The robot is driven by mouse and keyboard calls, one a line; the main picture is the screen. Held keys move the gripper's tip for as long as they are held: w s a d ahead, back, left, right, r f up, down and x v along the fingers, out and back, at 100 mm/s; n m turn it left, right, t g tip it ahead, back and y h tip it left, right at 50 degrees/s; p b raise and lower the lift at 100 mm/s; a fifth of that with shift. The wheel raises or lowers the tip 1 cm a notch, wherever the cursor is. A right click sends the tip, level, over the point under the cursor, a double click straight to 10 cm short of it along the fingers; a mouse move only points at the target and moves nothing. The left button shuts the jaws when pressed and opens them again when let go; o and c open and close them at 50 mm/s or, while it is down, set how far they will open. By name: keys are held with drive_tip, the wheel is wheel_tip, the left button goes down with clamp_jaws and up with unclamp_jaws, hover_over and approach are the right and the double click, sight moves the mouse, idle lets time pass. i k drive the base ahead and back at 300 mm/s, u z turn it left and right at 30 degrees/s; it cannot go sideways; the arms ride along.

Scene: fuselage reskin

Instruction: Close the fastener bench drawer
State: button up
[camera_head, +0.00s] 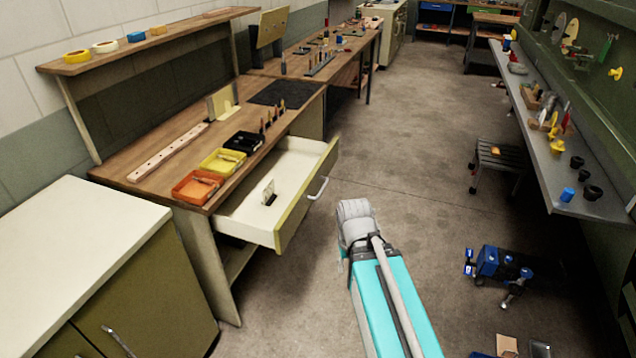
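The fastener bench drawer (296,205) is pulled out from under the wooden bench (148,160). It has a cream inside and an olive-green front with a silver bar handle (318,188). A small pale item with a dark base (268,195) stands inside it. My arm, a teal link with a grey joint at its upper end, reaches up from the bottom of the picture. The joint is right of the drawer front, apart from the handle in the picture. My gripper's fingers do not show.
Orange (197,187), yellow (222,161) and black (243,142) bins stand on the bench above the drawer. A cream-topped cabinet (75,235) is at the left front. A stool (498,155) and a blue device (497,264) stand at the right. The middle floor is clear.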

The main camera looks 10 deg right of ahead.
sight(299, 168)
drive_tip(key=i, duration=0.9)
drive_tip(key=u, duration=0.05)
